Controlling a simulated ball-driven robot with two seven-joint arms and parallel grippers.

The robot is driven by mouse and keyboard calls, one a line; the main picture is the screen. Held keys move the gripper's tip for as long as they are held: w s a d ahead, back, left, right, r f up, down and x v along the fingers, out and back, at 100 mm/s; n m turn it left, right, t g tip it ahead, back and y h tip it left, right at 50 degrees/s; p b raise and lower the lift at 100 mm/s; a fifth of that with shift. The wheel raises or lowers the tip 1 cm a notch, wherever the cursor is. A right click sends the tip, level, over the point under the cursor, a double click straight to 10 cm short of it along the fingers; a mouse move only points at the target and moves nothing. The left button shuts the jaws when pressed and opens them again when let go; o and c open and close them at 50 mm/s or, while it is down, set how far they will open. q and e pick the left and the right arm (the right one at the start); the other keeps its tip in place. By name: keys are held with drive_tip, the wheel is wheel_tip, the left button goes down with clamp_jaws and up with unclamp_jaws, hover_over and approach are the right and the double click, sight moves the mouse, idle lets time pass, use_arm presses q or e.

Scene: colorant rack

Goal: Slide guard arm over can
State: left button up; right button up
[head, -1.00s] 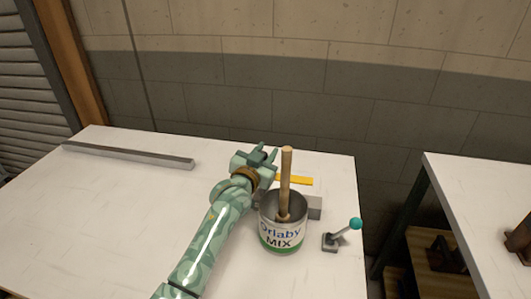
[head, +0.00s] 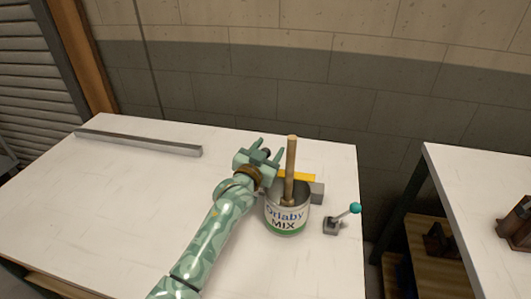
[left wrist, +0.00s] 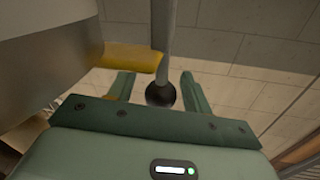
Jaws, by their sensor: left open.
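The can (head: 287,218), labelled "Orlaby MIX", stands upright on the white table with a wooden stick (head: 291,165) in it. The yellow guard arm (head: 299,177) shows behind the can and stick; it also shows in the left wrist view (left wrist: 133,57), beside the can's grey wall (left wrist: 50,65). My left gripper (head: 267,152) is open behind the can's left side. In the left wrist view, a dark ball knob (left wrist: 160,94) on a grey rod (left wrist: 163,40) sits between its fingers (left wrist: 157,90); I cannot tell whether they touch. My right gripper is not in view.
A grey block (head: 317,192) stands right of the can. A small lever with a teal knob (head: 355,208) is further right. A long grey bar (head: 140,143) lies at the table's back left. The table's left part is clear. A second table (head: 465,190) stands right, across a gap.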

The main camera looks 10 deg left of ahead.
use_arm(q)
drive_tip(key=s+a+p, duration=0.3)
drive_tip(key=s+p, duration=0.1)
drive_tip(key=s, duration=1.2)
drive_tip(key=shift+p, duration=0.3)
drive_tip(key=shift+a, duration=0.1)
drive_tip(key=shift+c, duration=0.3)
